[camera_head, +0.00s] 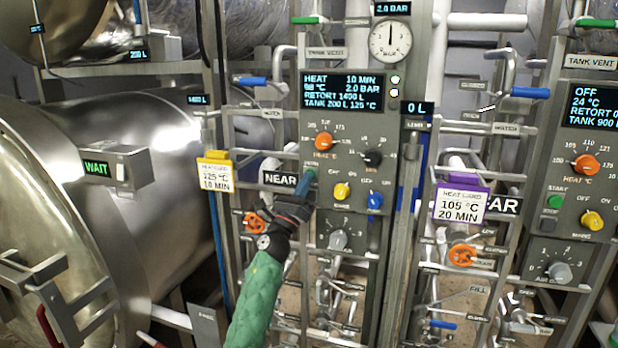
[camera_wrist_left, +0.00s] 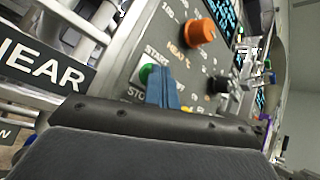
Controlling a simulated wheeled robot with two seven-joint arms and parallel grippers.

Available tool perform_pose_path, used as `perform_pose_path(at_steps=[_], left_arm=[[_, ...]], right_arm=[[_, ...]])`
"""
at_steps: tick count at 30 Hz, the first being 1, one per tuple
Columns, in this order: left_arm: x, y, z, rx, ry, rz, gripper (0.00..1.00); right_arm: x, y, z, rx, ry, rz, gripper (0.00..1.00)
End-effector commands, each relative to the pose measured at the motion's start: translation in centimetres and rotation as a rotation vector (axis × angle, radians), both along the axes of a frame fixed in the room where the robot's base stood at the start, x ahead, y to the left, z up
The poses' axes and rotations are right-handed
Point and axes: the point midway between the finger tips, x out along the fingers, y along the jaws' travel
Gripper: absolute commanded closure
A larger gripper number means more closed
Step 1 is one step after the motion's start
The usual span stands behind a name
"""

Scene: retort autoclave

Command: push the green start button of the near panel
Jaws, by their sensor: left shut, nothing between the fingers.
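The near panel (camera_head: 343,150) stands in the middle of the head view, with a lit screen reading HEAT 10 MIN, 98 °C, 2.0 BAR. Its green start button (camera_wrist_left: 147,74) shows in the left wrist view under the label START, partly covered by the blue fingertips. In the head view my left gripper (camera_head: 305,184) hides most of the button. The gripper is shut and empty, its tips at or just in front of the button. I cannot tell whether they touch it. My right gripper is not in view.
Around the button are an orange heat knob (camera_head: 325,141), a black knob (camera_head: 372,158), a yellow knob (camera_head: 342,191) and a blue knob (camera_head: 375,200). A NEAR sign (camera_head: 281,179) is just left. The far panel (camera_head: 590,150) stands at right, the steel vessel (camera_head: 165,190) at left.

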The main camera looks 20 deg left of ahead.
Motion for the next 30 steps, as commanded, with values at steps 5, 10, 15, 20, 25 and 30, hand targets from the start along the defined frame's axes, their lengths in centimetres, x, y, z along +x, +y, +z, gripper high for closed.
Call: perform_pose_path(at_steps=[5,10,15,20,25,30], left_arm=[[0.0,0.0,0.0,0.001,0.001,0.000,1.00],[-0.1,0.0,0.0,0.001,0.001,0.000,1.00],[-0.8,0.0,0.0,0.000,0.001,0.000,1.00],[-1.6,0.0,0.0,0.000,0.001,0.000,1.00],[-2.1,0.0,0.0,0.001,0.001,0.000,1.00],[-2.1,0.0,0.0,0.000,0.000,0.000,1.00]], right_arm=[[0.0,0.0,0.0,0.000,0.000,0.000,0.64],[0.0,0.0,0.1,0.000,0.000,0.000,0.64],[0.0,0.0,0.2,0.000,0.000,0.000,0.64],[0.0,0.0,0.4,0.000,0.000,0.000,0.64],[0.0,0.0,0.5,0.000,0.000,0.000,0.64],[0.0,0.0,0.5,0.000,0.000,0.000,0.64]])
